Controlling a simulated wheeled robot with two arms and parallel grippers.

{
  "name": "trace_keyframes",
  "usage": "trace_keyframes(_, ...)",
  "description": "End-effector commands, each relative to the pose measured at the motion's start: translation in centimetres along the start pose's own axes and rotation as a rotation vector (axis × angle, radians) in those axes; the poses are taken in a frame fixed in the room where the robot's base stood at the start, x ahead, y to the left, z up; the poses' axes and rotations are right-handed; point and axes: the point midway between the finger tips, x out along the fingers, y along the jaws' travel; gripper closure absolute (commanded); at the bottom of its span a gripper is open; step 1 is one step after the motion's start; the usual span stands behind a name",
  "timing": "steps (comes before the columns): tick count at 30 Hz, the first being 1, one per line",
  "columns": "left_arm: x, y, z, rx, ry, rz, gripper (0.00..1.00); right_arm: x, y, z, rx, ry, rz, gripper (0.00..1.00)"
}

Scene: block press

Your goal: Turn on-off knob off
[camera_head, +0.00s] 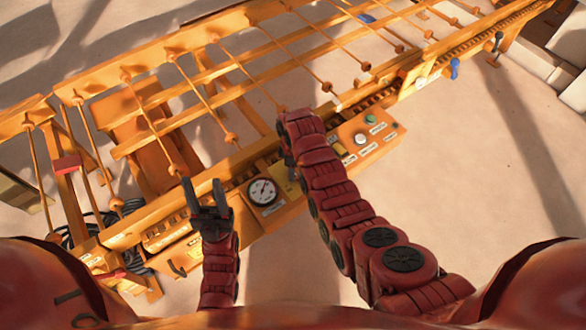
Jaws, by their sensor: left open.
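The orange control panel (384,139) is right of centre, on the near side of the orange machine. It carries a green button (370,119), a pale round control (360,138) and small labels. I cannot tell which control is the on-off knob; my right forearm covers the panel's left part. My left gripper (205,190) is open and empty, its two dark fingers apart and pointing toward the machine, left of the round gauge (262,192).
The orange machine frame (190,80) with rods and rollers runs across the upper view. A blue-handled lever (454,68) and a dark lever (497,42) stand at its right end. Dark cables (92,225) lie at lower left. Bare floor (480,160) is at right.

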Motion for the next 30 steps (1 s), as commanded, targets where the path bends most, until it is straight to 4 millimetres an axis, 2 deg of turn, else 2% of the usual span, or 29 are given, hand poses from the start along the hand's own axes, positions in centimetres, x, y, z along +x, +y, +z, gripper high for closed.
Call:
trace_keyframes(16,-0.04,0.0,0.0,0.0,0.0,0.0,0.5,-0.07,0.08,-0.05,-0.025,0.001,0.002,1.0)
trace_keyframes(17,-0.05,0.0,0.01,0.0,0.0,0.0,0.5,-0.07,0.08,-0.05,-0.025,0.001,0.002,0.43)
trace_keyframes(21,-0.05,0.0,0.01,0.0,0.0,0.0,0.5,-0.04,0.05,-0.03,-0.024,0.001,0.002,0.18)
trace_keyframes(30,-0.07,0.0,0.01,0.0,0.0,0.0,0.5,-0.05,0.03,-0.01,-0.023,0.0,0.001,0.17)
